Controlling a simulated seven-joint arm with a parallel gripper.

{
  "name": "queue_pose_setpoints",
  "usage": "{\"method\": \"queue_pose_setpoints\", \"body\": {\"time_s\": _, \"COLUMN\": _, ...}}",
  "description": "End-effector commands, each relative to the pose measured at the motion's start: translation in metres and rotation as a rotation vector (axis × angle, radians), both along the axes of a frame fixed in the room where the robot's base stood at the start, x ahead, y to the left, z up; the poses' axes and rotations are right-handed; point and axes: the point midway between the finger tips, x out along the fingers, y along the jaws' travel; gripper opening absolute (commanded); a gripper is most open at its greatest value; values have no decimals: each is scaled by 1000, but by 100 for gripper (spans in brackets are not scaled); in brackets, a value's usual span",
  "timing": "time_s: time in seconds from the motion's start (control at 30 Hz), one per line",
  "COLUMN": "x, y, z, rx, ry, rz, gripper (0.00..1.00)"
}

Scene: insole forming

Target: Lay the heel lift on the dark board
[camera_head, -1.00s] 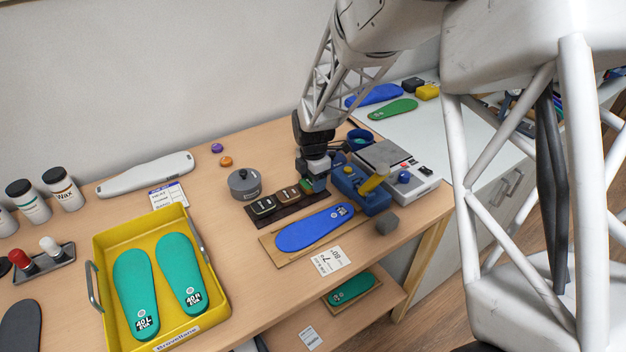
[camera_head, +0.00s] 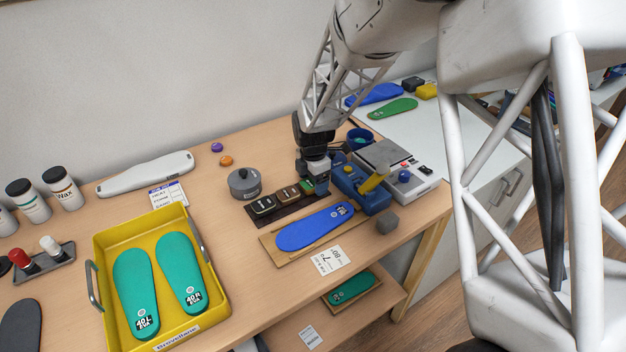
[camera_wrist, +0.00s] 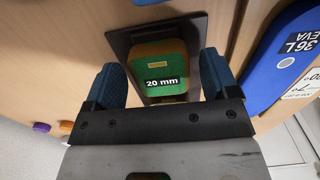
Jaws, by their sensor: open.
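The heel lift (camera_wrist: 159,66) is a green block with a brownish edge and a "20 mm" label. It lies on the dark board (camera_wrist: 121,42) in the wrist view, between the two blue fingers of my open gripper (camera_wrist: 162,75), with gaps at both sides. In the head view the green lift (camera_head: 306,187) shows at the right end of the dark board (camera_head: 286,215), partly hidden by my gripper (camera_head: 318,183).
A blue insole (camera_head: 312,229) lies on a wooden board in front of the dark board. A grey round pot (camera_head: 244,184) stands behind left. A yellow tray (camera_head: 215,301) holds two green insoles.

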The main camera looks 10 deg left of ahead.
Motion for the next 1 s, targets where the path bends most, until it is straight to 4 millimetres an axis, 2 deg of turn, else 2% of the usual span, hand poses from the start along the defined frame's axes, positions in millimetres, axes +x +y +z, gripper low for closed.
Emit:
{"method": "queue_pose_setpoints", "body": {"time_s": 0.17, "x": 0, "y": 0, "z": 7, "rx": 1, "ry": -2, "rz": 0, "gripper": 80}}
{"method": "queue_pose_setpoints", "body": {"time_s": 0.37, "x": 0, "y": 0, "z": 27, "rx": 1, "ry": -3, "rz": 0, "gripper": 80}}
{"method": "queue_pose_setpoints", "body": {"time_s": 0.8, "x": 0, "y": 0, "z": 95, "rx": 1, "ry": -2, "rz": 0, "gripper": 80}}
{"method": "queue_pose_setpoints", "body": {"time_s": 1.0, "x": 0, "y": 0, "z": 116, "rx": 1, "ry": -1, "rz": 0, "gripper": 80}}
